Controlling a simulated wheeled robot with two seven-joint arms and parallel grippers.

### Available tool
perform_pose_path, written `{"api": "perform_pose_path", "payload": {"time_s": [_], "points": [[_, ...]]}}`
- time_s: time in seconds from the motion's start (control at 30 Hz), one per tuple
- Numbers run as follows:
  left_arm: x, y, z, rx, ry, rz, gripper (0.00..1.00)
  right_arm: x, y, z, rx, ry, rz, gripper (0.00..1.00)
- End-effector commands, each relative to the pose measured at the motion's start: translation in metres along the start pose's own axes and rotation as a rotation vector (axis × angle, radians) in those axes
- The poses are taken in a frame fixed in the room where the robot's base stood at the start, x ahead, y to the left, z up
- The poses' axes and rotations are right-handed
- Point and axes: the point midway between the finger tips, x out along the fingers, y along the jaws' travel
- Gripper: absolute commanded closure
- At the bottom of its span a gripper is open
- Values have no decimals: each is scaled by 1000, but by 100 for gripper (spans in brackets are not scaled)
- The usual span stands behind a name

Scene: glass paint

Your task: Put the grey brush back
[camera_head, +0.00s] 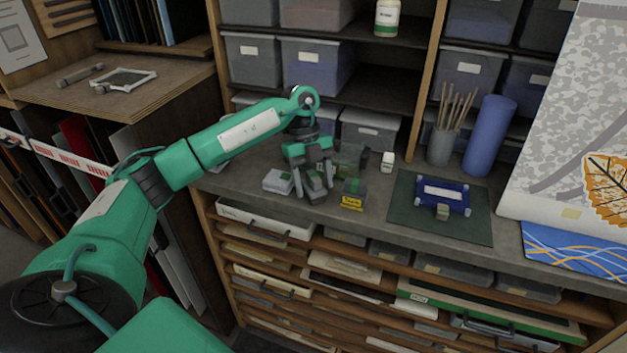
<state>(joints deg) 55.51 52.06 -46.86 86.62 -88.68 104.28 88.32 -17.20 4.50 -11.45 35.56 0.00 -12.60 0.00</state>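My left gripper (312,180) reaches down over the grey counter (240,185), its fingers pointing down among small containers. Its fingers stand apart, with a small grey item (317,188) between or just in front of them; I cannot tell whether it is gripped. A grey cup (440,147) holding several light-handled brushes (455,105) stands upright at the back right of the counter, apart from the gripper. I cannot make out a separate grey brush. My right gripper is not in view.
A yellow-labelled jar (352,194), a pale box (278,181) and a small white bottle (388,161) stand close around the gripper. A blue tray (443,194) lies on a dark green mat (404,212). A blue roll (489,135) stands beside the cup.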

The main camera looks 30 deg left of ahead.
Motion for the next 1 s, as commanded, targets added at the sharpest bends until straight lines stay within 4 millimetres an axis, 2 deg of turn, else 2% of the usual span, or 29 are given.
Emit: {"api": "perform_pose_path", "payload": {"time_s": [0.2, 0.37, 0.8, 1.0], "points": [[-1, 0, 0, 0, 0, 0, 39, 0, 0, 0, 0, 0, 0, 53], [-12, 0, 0, 0, -2, -2, 39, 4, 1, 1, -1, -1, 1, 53], [-96, -1, 0, 1, -1, -4, 39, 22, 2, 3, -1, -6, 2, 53], [-116, 0, -1, 0, -1, -1, 39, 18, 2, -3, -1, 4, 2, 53]]}}
